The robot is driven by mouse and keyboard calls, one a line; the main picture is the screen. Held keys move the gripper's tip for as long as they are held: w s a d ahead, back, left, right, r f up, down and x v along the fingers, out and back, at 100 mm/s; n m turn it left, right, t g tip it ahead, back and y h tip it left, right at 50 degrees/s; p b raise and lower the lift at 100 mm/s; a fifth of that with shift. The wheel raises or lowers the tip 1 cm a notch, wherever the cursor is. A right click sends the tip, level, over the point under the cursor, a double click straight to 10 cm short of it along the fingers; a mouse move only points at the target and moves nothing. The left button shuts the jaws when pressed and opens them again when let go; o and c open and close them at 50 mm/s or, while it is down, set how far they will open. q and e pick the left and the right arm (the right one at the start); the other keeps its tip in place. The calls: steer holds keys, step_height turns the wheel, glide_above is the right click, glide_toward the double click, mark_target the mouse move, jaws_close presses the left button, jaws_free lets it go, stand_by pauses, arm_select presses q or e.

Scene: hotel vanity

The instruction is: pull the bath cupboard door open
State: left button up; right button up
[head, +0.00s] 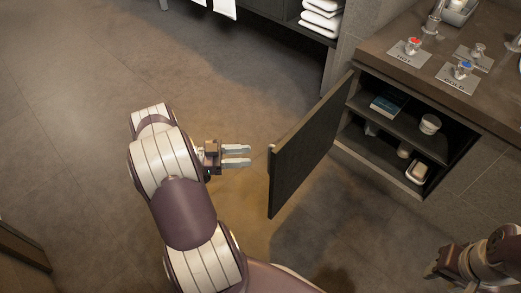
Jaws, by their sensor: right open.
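The bath cupboard door (305,150) is a dark panel. It stands swung out from the left side of the cupboard (390,123), so the shelves inside show.
Inside the cupboard are a blue book (388,103), a white roll or cup (430,124) and a white container (417,172). Taps marked hot (412,46) and cold (462,70) stand on the counter. Folded towels (321,17) lie at the back.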

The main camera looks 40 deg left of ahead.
arm_select(q)
steer(key=v, duration=0.5)
steer(key=shift+s+a+p, duration=0.2)
steer(key=shift+p, duration=0.2)
